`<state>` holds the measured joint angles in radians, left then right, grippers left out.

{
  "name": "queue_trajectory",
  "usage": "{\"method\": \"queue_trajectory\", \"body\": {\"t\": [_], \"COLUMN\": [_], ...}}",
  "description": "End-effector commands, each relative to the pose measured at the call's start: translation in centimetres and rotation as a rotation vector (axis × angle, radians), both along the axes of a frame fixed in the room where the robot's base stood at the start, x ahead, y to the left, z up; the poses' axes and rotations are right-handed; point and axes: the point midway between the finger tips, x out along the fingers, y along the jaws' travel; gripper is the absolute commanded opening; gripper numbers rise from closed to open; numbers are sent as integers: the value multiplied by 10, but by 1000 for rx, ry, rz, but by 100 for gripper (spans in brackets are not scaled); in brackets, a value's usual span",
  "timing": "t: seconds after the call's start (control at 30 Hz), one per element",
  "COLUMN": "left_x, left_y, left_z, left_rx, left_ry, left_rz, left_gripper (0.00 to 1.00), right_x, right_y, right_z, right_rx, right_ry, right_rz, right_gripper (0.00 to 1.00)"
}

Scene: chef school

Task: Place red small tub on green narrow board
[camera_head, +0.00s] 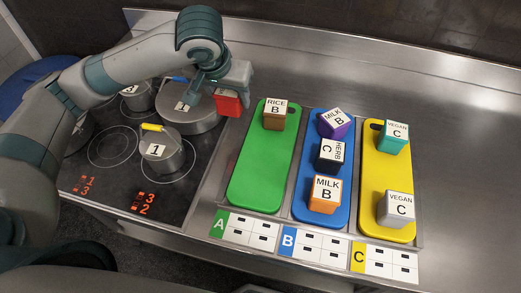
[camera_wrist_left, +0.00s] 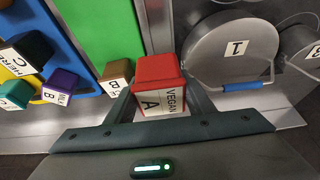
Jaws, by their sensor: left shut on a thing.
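The red small tub (camera_head: 228,103) is in my left gripper (camera_head: 222,88), held above the strip between the stove and the green narrow board. In the left wrist view the tub (camera_wrist_left: 157,70) shows a white label reading VEGAN A, between the fingers of my left gripper (camera_wrist_left: 160,100). The green narrow board (camera_head: 262,165) lies to the right of the tub in the head view. A brown tub (camera_head: 274,121) labelled RICE B stands at its far end; the rest of the board is bare. My right gripper is not in view.
A blue board (camera_head: 307,180) holds purple, black and orange tubs. A yellow board (camera_head: 374,165) holds a teal tub (camera_head: 393,144) and a grey tub (camera_head: 397,208). Lidded pots stand on the stove (camera_head: 115,185) at left, including a large pot (camera_head: 190,119) near my gripper.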

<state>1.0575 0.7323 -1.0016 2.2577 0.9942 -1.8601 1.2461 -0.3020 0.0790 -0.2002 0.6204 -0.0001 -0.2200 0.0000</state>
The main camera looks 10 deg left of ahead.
Motion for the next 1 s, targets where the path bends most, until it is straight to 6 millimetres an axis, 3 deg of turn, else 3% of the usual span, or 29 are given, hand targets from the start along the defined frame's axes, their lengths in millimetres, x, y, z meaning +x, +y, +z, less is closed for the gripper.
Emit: {"method": "queue_trajectory", "body": {"t": [0.1, 0.27, 0.57, 1.0], "left_x": [0, 0, -7, -41], "left_y": [0, -2, -37, -143], "left_z": [0, 0, -1, 4], "left_rx": [0, -1, -3, -5], "left_ry": [-1, -1, -1, -2], "left_rz": [0, -13, -249, -1011], "left_gripper": [16, 16, 16, 16], "right_x": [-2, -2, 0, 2], "right_y": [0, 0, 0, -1], "right_z": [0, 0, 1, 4], "right_rx": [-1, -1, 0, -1], "right_ry": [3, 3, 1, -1], "right_rz": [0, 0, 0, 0], "right_gripper": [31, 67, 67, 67]}}
